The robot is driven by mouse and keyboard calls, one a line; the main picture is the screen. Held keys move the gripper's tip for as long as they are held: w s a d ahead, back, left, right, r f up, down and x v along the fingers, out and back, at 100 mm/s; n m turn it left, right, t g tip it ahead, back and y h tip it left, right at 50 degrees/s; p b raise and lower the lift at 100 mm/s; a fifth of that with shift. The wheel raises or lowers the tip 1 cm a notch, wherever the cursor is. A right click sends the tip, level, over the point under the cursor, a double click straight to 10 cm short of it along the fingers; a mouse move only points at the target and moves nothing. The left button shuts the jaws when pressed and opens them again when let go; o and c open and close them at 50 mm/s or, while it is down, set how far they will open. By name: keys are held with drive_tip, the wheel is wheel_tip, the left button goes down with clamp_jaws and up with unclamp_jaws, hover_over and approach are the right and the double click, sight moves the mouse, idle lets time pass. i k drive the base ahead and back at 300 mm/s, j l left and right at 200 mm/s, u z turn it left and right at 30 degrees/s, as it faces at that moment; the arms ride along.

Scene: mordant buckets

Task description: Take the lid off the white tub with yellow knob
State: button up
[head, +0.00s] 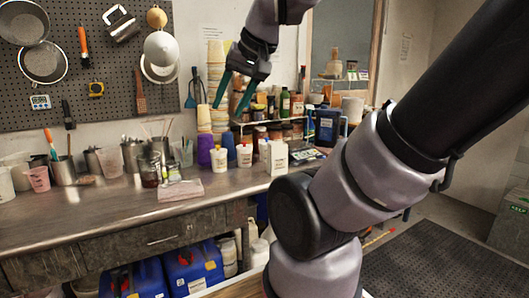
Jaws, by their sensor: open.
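Small white tubs stand in a row near the right part of the metal counter: a left one (219,160), a middle one (244,156) and a larger right one (277,158). My gripper (227,111), with teal fingers, is open and empty. It hangs pointing down, above the tubs in the picture and apart from them.
Stacked cups (204,118) and a purple cup (205,150) stand left of the tubs. Shelves of bottles and jars (284,103) are behind. The counter front (110,213) is mostly clear.

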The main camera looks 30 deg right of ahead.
sight(217, 150)
drive_tip(key=i+l+u, duration=0.15)
drive_tip(key=i+l, duration=0.25)
drive_tip(key=i+l+u, duration=0.1)
drive_tip(key=i+l, duration=0.25)
drive_tip(key=l, duration=0.2)
drive_tip(key=i+l+u, duration=0.15)
drive_tip(key=i+l, duration=0.25)
drive_tip(key=l, duration=0.1)
